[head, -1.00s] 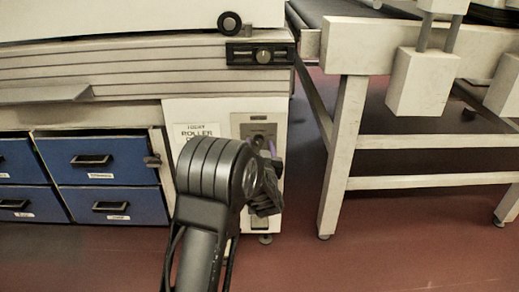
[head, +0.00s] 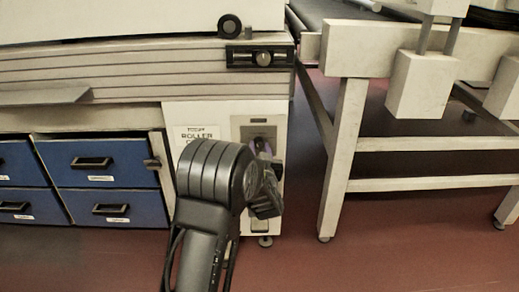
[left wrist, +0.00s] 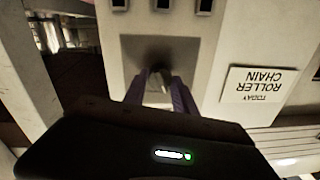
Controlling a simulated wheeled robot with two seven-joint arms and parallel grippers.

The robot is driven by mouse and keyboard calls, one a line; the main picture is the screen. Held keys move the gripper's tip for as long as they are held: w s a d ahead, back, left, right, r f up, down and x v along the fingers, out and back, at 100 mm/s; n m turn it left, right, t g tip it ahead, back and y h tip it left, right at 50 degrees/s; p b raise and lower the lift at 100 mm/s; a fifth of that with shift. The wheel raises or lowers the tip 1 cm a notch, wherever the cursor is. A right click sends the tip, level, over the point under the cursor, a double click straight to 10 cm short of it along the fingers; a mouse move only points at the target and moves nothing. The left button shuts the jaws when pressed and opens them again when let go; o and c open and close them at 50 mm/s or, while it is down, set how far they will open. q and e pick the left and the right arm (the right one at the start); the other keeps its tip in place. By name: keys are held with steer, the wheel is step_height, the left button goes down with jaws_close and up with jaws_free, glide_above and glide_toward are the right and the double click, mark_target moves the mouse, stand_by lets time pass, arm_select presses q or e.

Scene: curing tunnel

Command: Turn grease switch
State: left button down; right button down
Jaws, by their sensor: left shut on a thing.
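The panel (head: 258,131) also shows in the head view, mostly behind my arm. My left gripper (left wrist: 160,88) has its two purple-edged fingers on either side of the knob and is shut on it. In the head view the left gripper (head: 270,155) is at the panel, largely hidden by my own wrist. My right gripper is not in view.
A "Today roller chain" label (left wrist: 255,88) is beside the panel. Blue drawers (head: 108,160) stand to the left.

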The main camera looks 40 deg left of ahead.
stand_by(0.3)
arm_select(q)
steer(key=m+p, duration=0.3)
steer(key=shift+r+m, duration=0.1)
steer(key=shift+m, duration=0.3)
steer(key=m+p, duration=0.3)
steer(key=m, duration=0.2)
steer(key=shift+m+t+p, duration=0.3)
steer(key=shift+p, duration=0.05)
steer(key=m+p, duration=0.2)
steer(key=m, duration=0.2)
steer(key=shift+m, duration=0.4)
steer(key=shift+f+m+t+h+p, duration=0.15)
steer(key=shift+m+p, duration=0.15)
steer(key=shift+m, duration=0.9)
steer(key=shift+f+m+t+h+p, duration=0.15)
steer(key=shift+m+p, duration=0.15)
steer(key=shift+m, duration=0.9)
steer(key=c, duration=1)
jaws_free()
steer(key=shift+s, duration=0.1)
